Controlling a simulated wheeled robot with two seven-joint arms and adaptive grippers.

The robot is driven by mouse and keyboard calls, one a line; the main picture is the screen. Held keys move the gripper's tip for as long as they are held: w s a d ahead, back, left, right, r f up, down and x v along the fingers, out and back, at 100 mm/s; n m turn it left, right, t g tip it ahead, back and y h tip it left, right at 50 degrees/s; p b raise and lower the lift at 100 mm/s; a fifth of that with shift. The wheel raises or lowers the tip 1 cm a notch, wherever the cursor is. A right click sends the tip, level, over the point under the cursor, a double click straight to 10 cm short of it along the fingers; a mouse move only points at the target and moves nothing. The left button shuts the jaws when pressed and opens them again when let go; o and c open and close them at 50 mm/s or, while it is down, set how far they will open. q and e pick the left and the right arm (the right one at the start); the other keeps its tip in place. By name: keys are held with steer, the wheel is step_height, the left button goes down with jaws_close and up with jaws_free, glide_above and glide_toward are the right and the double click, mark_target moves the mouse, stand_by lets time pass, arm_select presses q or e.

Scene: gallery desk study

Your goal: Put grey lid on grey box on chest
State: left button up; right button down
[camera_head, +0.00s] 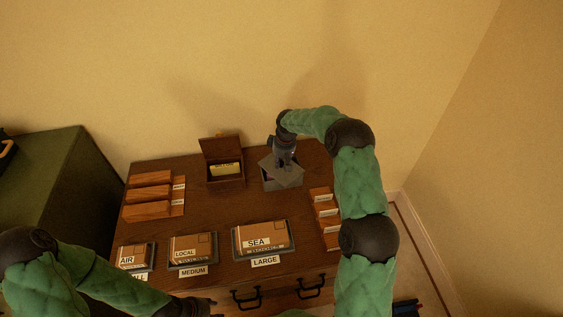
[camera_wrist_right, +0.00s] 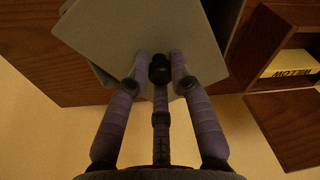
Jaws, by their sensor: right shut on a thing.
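The grey lid (camera_head: 288,178) is a flat square plate over the grey box (camera_head: 283,187) at the back right of the chest top. My right gripper (camera_head: 284,160) is above the lid and shut on its dark knob, which shows between the fingers (camera_wrist_right: 159,66) in the right wrist view. The lid (camera_wrist_right: 145,28) looks turned relative to the box, whose edges show past it. I cannot tell whether the lid touches the rim. My left gripper (camera_head: 203,306) is low at the front edge of the chest, partly cut off; its jaws are unclear.
The chest (camera_head: 210,210) also bears an open brown box (camera_head: 224,174) with a yellow card, left of the grey box. Wooden racks stand at left (camera_head: 150,193) and right (camera_head: 325,218). Several labelled parcels (camera_head: 262,238) lie along the front. The wall is close behind.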

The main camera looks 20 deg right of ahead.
stand_by(0.9)
steer(key=c, duration=0.6)
jaws_free()
steer(key=shift+o, duration=0.2)
steer(key=shift+r, duration=0.15)
steer(key=shift+r+p, duration=1.75)
steer(key=shift+r, duration=1.65)
jaws_close()
